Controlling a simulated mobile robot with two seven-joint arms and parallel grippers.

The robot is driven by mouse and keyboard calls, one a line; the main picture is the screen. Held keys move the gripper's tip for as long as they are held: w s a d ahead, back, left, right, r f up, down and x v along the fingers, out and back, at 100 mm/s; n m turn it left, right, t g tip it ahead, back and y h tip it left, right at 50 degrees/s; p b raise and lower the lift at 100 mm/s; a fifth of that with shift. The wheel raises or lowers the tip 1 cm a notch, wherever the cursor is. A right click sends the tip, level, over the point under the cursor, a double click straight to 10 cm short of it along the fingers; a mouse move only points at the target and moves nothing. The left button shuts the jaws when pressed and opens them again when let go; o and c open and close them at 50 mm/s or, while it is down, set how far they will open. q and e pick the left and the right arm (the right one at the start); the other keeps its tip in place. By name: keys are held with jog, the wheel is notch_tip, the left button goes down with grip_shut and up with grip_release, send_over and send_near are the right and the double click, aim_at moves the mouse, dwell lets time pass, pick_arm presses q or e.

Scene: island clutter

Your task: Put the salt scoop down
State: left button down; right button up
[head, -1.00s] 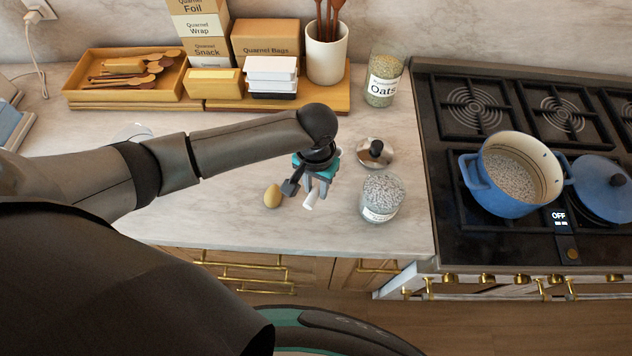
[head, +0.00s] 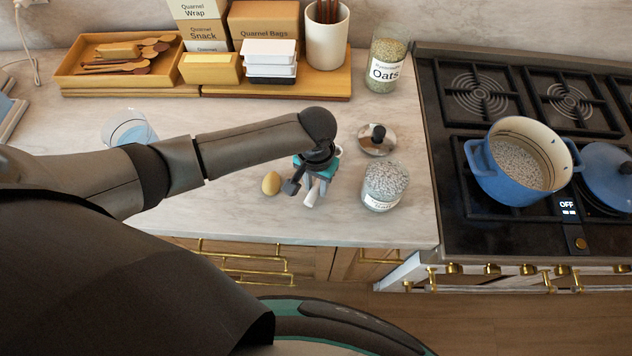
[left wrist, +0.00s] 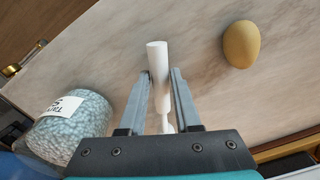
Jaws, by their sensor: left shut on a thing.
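The salt scoop (left wrist: 157,58) shows as a white rod, its handle, between the fingers of my left gripper (left wrist: 161,78) in the left wrist view. My left gripper (head: 308,191) is shut on it, low over the counter (head: 225,215) near the front edge. In the head view, the scoop's white end (head: 312,196) points down and forward; the fingers hide much of the rest. I cannot tell whether the scoop touches the counter. A glass jar of white grains (head: 385,185) stands open, right of the gripper. My right gripper is not in view.
A yellow egg-shaped thing (head: 271,183) lies just left of the gripper. A metal lid (head: 376,140) lies behind the jar. The stove with a blue pot (head: 507,175) is on the right. Wooden trays and boxes line the back. Bare counter lies left of the egg.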

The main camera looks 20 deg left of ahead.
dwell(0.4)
pick_arm(q)
jog(key=shift+p, duration=0.4)
jog(key=shift+p, duration=0.75)
dwell(0.4)
jog(key=shift+f+b, duration=0.45)
jog(key=shift+f, duration=0.25)
dwell(0.8)
jog(key=c, duration=0.5)
grip_release()
jog(key=shift+r, duration=0.1)
